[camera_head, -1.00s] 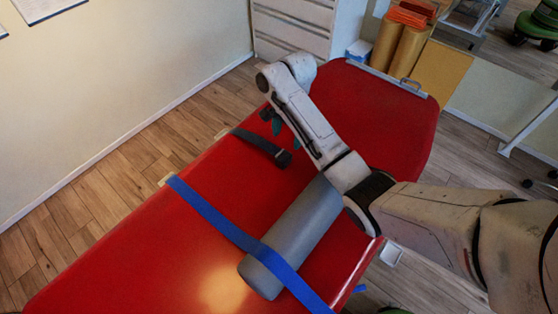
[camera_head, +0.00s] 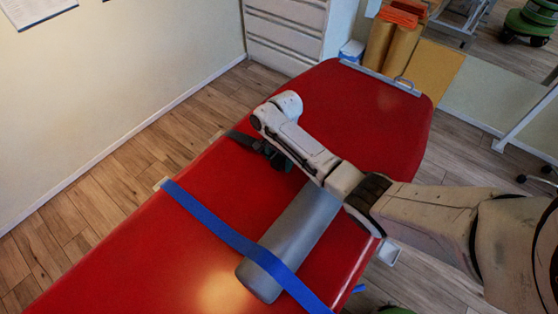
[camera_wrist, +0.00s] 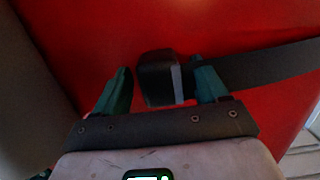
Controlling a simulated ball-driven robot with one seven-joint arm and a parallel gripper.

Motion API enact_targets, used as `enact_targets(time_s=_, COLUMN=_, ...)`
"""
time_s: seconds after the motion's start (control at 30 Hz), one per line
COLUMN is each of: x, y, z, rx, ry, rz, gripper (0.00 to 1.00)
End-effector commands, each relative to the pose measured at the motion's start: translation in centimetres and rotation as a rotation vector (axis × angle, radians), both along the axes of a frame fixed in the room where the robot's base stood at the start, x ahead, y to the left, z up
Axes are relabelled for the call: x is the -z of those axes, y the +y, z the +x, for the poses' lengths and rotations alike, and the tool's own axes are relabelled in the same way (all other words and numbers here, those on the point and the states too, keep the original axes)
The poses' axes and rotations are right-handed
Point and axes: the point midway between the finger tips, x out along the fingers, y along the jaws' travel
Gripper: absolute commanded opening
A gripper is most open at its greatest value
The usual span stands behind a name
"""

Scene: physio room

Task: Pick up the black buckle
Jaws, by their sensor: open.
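The black buckle (camera_wrist: 157,80) is a dark block at the end of a black strap (camera_wrist: 265,66), lying on the red table top. In the wrist view it sits between the two green fingers of my gripper (camera_wrist: 163,74). My gripper is open, with a gap on the left of the buckle and the right finger close to it, over the strap side. I cannot tell whether that finger touches. In the head view my gripper (camera_head: 277,158) is low over the table near its left edge. There it hides the buckle, and only part of the strap (camera_head: 242,138) shows.
The red treatment table (camera_head: 150,240) carries a grey bolster (camera_head: 300,225), also in the wrist view (camera_wrist: 30,90) at left, with a blue strap (camera_head: 215,222) across it. A white cabinet (camera_head: 285,32) and tan rolls (camera_head: 400,45) stand beyond. The table's far end is clear.

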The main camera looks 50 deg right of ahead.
Motion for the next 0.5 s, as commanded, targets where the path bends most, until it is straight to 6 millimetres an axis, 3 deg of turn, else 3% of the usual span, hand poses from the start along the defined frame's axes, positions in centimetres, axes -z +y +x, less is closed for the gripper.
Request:
enact_targets(time_s=0.23, x=0.12, y=0.0, z=0.02, rx=0.0, ry=-0.001, rz=0.0, gripper=0.72)
enact_targets(time_s=0.5, x=0.1, y=0.0, z=0.03, rx=0.0, ry=-0.001, rz=0.0, gripper=0.47)
